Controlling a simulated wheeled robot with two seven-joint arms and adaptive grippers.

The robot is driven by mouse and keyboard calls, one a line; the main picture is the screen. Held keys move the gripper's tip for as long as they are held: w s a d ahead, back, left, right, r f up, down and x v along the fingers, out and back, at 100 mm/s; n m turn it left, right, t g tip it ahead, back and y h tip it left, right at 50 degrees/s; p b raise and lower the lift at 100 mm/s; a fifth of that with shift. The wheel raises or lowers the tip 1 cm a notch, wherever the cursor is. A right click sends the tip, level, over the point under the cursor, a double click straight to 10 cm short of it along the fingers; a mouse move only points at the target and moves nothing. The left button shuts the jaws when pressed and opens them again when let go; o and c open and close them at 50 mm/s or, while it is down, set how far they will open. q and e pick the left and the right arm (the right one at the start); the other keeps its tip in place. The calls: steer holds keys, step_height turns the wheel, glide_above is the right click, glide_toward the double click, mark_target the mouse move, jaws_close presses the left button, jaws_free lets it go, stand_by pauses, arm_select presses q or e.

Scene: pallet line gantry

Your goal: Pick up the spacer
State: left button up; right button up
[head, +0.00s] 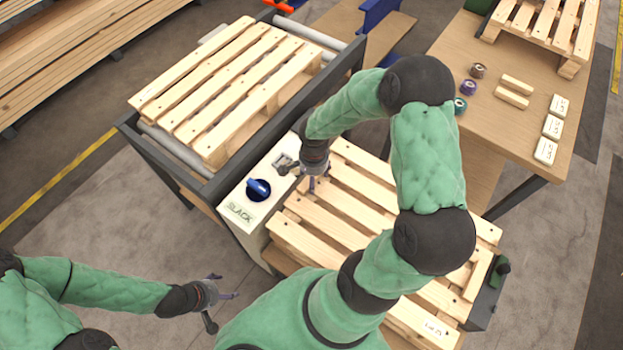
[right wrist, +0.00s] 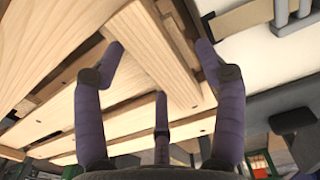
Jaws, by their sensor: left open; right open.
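Two short pale wooden strips (head: 511,97) that look like spacers lie side by side on the bench at the right of the head view. My right gripper (head: 312,180) points down over the near pallet's upper-left edge, beside the control box, well away from those strips. In the right wrist view its purple fingers (right wrist: 160,75) are spread, with a pale wooden piece (right wrist: 150,50) beyond and between them. I cannot tell whether that piece is a spacer or part of the pallet; no grip on it shows. My left gripper (head: 222,292) is open and empty above the floor, lower left.
The near pallet (head: 345,232) lies below my right arm. Another pallet (head: 225,85) sits on the roller frame (head: 185,155). The control box (head: 245,215) carries a blue knob (head: 258,189).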

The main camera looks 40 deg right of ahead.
steer(key=c, duration=1.2)
steer(key=shift+r, duration=0.1)
